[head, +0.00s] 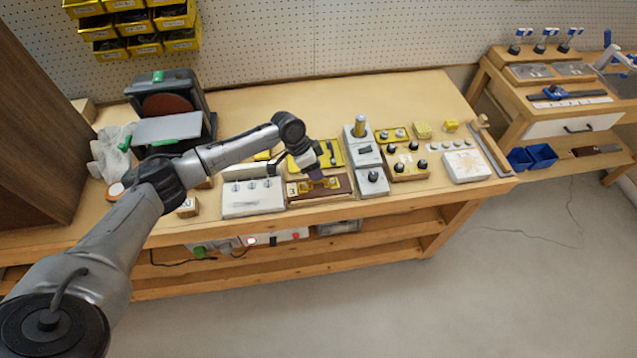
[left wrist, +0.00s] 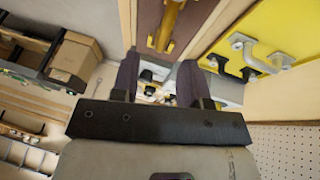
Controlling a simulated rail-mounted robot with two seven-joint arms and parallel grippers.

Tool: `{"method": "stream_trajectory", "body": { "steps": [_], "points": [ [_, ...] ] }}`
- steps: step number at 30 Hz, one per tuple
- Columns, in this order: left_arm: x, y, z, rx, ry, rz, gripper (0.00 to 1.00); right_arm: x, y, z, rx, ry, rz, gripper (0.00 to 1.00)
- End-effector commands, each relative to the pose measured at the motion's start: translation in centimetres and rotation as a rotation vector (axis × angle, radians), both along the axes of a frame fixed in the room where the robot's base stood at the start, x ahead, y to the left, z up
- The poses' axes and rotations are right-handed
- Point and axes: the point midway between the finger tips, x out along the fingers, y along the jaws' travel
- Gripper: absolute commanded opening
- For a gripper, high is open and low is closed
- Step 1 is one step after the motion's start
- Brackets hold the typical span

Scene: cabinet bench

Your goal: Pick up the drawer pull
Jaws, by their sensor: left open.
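A brass-coloured pull (head: 331,183) is on a dark brown board (head: 342,190) near the bench's front edge. The pull also shows at the top of the left wrist view (left wrist: 170,24). A grey bar handle (left wrist: 262,53) is on a yellow board (left wrist: 290,28) beside it. I cannot tell which of the two is the drawer pull. My left gripper (head: 315,174) is over the brown board in the head view and partly hides it. In the left wrist view its two dark fingers (left wrist: 157,80) stand apart, with nothing held between them. My right gripper is not in view.
A white box with knobs (head: 252,197) stands left of the brown board. Grey blocks with knobs (head: 372,182) stand close on its right. A sander (head: 170,110) is at the back left. The bench top behind the boards (head: 260,105) is clear.

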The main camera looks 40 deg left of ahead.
Motion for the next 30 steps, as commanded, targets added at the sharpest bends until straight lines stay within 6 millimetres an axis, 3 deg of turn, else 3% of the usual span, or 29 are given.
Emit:
{"method": "stream_trajectory", "body": {
  "steps": [10, 21, 30],
  "points": [
    [1.0, -1.6, -3.8, 0.0, 0.0, 0.0, 0.41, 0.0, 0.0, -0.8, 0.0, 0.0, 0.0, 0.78],
    [1.0, -1.8, -4.4, 0.001, 0.0, -0.001, 0.41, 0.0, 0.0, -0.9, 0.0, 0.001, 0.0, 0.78],
    [1.0, -1.8, -4.4, 0.001, 0.001, 0.0, 0.12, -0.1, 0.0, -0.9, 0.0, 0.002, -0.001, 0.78]
  ]
}}
